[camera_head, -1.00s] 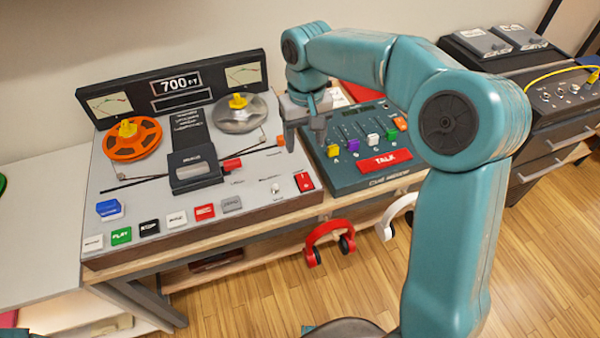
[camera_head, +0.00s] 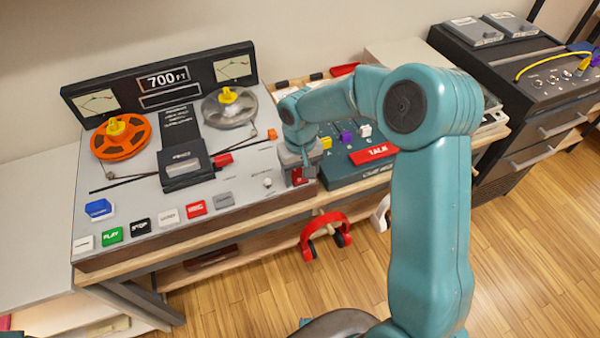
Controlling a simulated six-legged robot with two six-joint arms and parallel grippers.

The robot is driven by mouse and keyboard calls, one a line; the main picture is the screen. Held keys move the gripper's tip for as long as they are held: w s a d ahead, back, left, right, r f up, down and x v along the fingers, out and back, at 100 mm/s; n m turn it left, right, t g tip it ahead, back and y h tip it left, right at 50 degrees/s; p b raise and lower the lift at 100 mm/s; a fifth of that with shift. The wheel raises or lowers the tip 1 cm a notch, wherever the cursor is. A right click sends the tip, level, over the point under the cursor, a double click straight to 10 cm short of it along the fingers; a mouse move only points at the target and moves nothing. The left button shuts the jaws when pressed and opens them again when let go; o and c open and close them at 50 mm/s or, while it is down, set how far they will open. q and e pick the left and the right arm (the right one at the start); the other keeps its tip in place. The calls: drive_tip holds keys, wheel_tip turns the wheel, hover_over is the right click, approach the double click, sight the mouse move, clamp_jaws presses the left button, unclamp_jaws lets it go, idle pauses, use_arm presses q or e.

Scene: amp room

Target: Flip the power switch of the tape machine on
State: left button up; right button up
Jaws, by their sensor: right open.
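The tape machine (camera_head: 243,181) is a grey deck on the bench at left, with an orange reel, a grey reel and a black meter panel behind. Its red power switch (camera_head: 297,175) is at the front right corner, largely hidden by my right gripper. My right gripper (camera_head: 299,182) is open and points down at this switch, right over it. I cannot tell whether it touches the switch or which way the switch is set. My left gripper is not in view.
A row of coloured buttons, with a red one (camera_head: 196,209), lines the deck's front. A dark green console (camera_head: 345,172) with a red TALK button (camera_head: 374,153) stands at right, partly behind my right arm. Red headphones (camera_head: 325,232) hang below the bench's front edge.

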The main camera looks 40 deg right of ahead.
drive_tip(key=shift+f, duration=0.1)
drive_tip(key=c, duration=1.1)
drive_tip(key=shift+o, duration=0.3)
drive_tip(key=p, duration=0.2)
drive_tip(key=r+g+p, duration=0.1)
drive_tip(key=shift+w+g+p, duration=0.25)
drive_tip(key=shift+g+p, duration=0.05)
drive_tip(key=shift+p, duration=0.05)
drive_tip(key=shift+w+d+f+g+y+p, duration=0.1)
drive_tip(key=shift+f+g+y+p, duration=0.1)
drive_tip(key=shift+g+p, duration=0.15)
drive_tip(key=shift+w+f+g+y+p, duration=0.1)
drive_tip(key=shift+g+y+p, duration=0.1)
drive_tip(key=shift+g+p, duration=0.15)
drive_tip(key=o, duration=1)
drive_tip(key=shift+o, duration=0.2)
